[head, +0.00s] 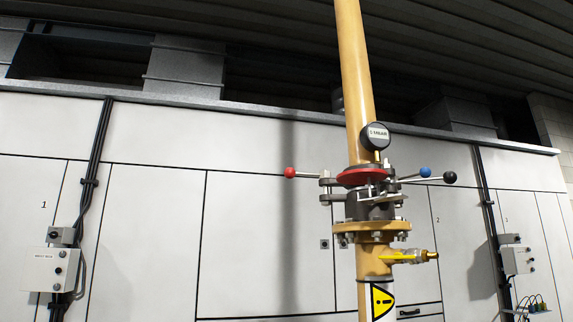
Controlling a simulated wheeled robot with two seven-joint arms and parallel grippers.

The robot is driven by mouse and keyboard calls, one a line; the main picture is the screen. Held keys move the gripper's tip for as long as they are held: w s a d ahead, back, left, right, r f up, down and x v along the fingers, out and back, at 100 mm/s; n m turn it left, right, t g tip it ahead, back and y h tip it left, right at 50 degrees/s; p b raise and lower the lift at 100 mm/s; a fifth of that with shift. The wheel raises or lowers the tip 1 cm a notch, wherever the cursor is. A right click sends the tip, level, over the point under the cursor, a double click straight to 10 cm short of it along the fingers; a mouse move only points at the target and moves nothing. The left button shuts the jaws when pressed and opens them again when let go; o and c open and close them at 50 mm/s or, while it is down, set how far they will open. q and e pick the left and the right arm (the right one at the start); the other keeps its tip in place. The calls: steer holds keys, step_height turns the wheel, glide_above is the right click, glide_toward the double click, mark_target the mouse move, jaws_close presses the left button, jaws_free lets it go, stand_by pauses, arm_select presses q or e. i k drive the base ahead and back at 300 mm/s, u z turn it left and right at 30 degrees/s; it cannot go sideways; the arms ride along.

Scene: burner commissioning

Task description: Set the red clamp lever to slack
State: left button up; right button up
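The red clamp lever is a thin metal rod with a red ball knob (290,173) at its left end. It points left, roughly level, from the clamp assembly (369,204) on the yellow vertical pipe (357,85). A red ring (363,177) sits on top of the clamp. Two other levers point right, one with a blue knob (425,172) and one with a black knob (450,178). Neither of my grippers is in the head view, and nothing touches the levers. The lever's slack and tight marks cannot be made out.
A round gauge (376,136) is above the clamp. A bolted flange (369,230) and a yellow-handled side valve (408,257) are below it. White cabinets (245,230) stand behind, with control boxes at left (52,268) and right (517,260). Space left of the red knob looks clear.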

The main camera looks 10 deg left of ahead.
mark_target(289, 173)
steer(key=z, duration=0.45)
steer(key=i, duration=0.9)
steer(key=z, duration=0.15)
